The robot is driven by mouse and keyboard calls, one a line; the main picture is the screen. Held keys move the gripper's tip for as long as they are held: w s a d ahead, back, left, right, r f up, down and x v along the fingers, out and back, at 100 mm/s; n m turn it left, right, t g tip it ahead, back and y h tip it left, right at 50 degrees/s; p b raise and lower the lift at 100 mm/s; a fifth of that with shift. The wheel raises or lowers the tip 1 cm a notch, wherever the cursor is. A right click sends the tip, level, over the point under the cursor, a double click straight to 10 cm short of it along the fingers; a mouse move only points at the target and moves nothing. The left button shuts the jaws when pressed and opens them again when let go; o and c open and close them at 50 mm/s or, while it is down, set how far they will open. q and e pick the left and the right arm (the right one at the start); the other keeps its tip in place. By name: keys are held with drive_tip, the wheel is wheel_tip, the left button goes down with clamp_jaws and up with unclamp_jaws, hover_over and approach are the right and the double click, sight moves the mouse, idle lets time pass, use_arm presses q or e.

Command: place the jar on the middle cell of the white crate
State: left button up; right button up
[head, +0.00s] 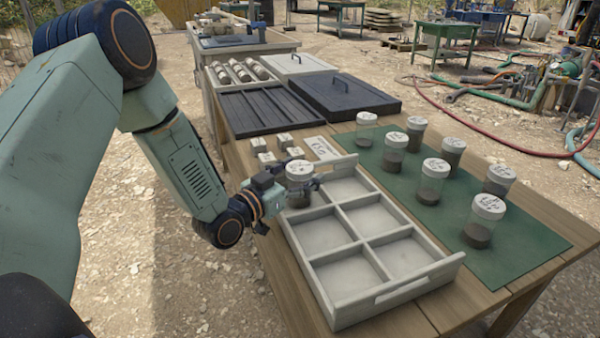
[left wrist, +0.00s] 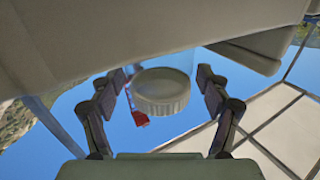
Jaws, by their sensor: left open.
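The jar (head: 299,172) has a white lid with dark marks and a clear body with brownish contents. It appears upright at the far left cell of the white crate (head: 392,293), which has two columns of three cells. My left gripper (head: 303,186) comes in from the left and is open, with its fingers on either side of the jar. In the left wrist view the jar's ribbed white lid (left wrist: 160,92) shows between the spread fingers. Whether the fingers touch the jar, and its base, I cannot tell. The middle cells look empty. My right gripper is out of view.
Several similar jars (head: 431,181) stand on a green mat (head: 520,245) right of the crate. Small white blocks (head: 266,159) and a white labelled plate (head: 321,148) lie behind it. Dark trays (head: 345,97) sit farther back on the wooden table.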

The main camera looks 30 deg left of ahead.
sight(293, 181)
use_arm(q)
drive_tip(key=shift+w+f, duration=0.1)
drive_tip(key=p+v, duration=0.1)
drive_tip(key=v, duration=0.1)
drive_tip(key=p+v, duration=0.1)
drive_tip(key=v, duration=0.1)
drive_tip(key=p+v, duration=0.1)
drive_tip(key=v, duration=0.1)
drive_tip(key=shift+s+a+r, duration=0.25)
drive_tip(key=shift+r, duration=0.1)
drive_tip(key=shift+s, duration=0.5)
drive_tip(key=shift+o, duration=0.5)
drive_tip(key=shift+s+f, duration=0.15)
drive_tip(key=shift+f, duration=0.05)
drive_tip(key=shift+s+d+f, duration=0.15)
drive_tip(key=shift+d+f, duration=0.1)
drive_tip(key=shift+f, duration=0.05)
drive_tip(key=shift+b+x, duration=0.45)
drive_tip(key=shift+x, duration=0.75)
drive_tip(key=shift+a+b+x, duration=0.15)
drive_tip(key=shift+b+x, duration=0.4)
drive_tip(key=shift+x, duration=0.85)
drive_tip(key=shift+a+b+x, duration=0.15)
drive_tip(key=shift+b+x, duration=0.4)
drive_tip(key=shift+x, duration=0.8)
drive_tip(key=shift+r, duration=0.1)
